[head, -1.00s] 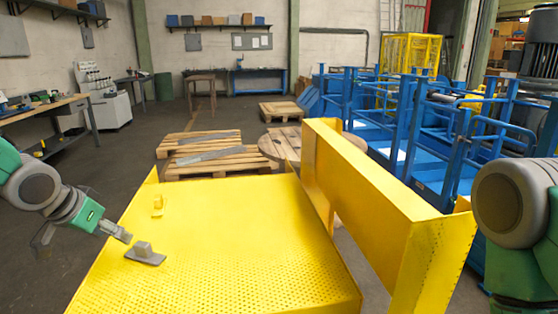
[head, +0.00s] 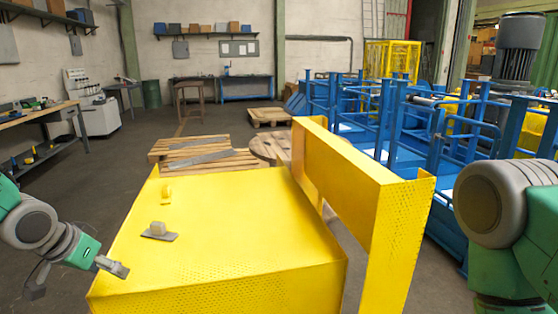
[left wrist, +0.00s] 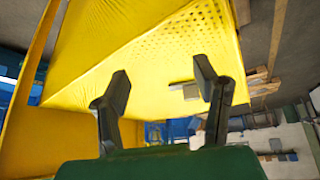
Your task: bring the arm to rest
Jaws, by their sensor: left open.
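My left gripper (head: 76,274) hangs at the lower left in the head view, off the left edge of the yellow housing (head: 230,235). Its two fingers are spread and nothing is between them. In the left wrist view the open fingers (left wrist: 162,78) stand in front of the yellow housing (left wrist: 110,45), apart from it as far as I can tell. My right arm shows at the right edge of the head view; its gripper is out of the picture.
A grey block on a flat plate (head: 158,232) and a small yellow bracket (head: 167,194) sit on the housing. A tall yellow guard (head: 350,175) stands at its right. Wooden pallets (head: 200,155) and blue frames (head: 400,130) lie beyond.

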